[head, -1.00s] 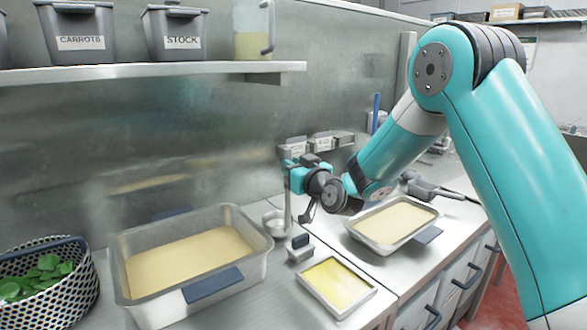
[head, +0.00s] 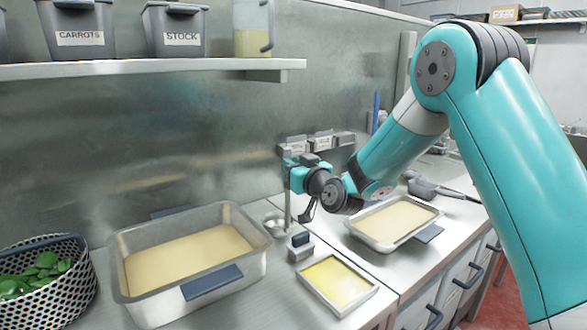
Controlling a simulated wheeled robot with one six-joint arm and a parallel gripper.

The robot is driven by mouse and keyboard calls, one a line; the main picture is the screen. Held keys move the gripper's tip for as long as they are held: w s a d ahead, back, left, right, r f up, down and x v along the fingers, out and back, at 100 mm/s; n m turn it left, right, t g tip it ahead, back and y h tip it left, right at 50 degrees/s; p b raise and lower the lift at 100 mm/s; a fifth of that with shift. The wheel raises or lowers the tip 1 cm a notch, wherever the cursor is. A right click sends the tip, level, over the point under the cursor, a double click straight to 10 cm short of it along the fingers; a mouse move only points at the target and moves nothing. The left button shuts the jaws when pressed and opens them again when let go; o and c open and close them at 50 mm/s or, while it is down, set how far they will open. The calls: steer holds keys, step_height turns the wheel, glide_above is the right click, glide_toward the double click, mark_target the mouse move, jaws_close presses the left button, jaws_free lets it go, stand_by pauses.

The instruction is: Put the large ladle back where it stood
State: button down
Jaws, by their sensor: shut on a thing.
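The large ladle (head: 288,207) hangs upright, its long metal handle at my gripper and its round bowl (head: 274,225) low over the counter, between the large pan and the small steel box. My gripper (head: 302,205) is shut on the ladle's handle. The wrist hides part of the handle. I cannot tell whether the bowl touches the counter.
A small steel box (head: 301,252), a yellow-filled tray (head: 368,294) and another pale-filled pan (head: 378,246) stand to the right.

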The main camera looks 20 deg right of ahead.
steer(key=shift+c, duration=2.3)
jaws_free()
steer(key=shift+f, duration=0.1)
steer(key=shift+s, duration=0.1)
steer(key=b+v, duration=0.7)
steer(key=shift+s, duration=0.35)
steer(key=shift+d, duration=0.1)
